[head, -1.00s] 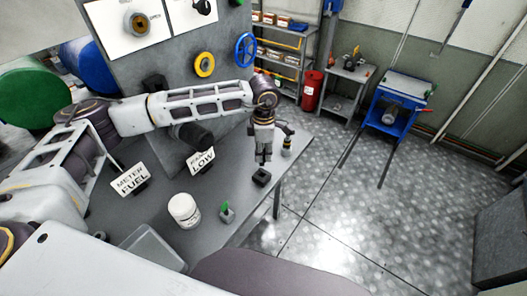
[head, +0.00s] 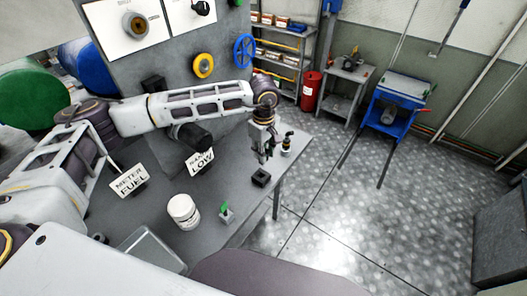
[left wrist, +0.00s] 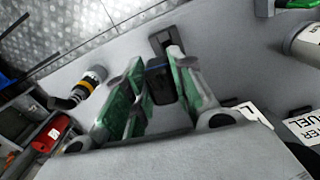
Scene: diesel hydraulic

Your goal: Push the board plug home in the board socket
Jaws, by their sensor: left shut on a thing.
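The board socket (head: 261,178) is a small black block on the grey table, near its right edge. My left gripper (head: 262,157) points down just above it in the head view. In the left wrist view its green-padded fingers (left wrist: 155,95) are shut on a dark block, the board plug (left wrist: 160,87). The fingers hide much of the plug. The dark socket (left wrist: 162,40) shows beyond the fingertips in that view. The plug looks apart from the socket, but the exact gap cannot be told. My right gripper is not in view.
A black fitting with an orange band (head: 287,143) stands right of the gripper, by the table edge. A white jar (head: 184,211), a green-topped piece (head: 226,213), a tray (head: 148,250) and the signs "FUEL METER" (head: 129,181) and "LOW" (head: 200,161) are on the table. A panel rises behind.

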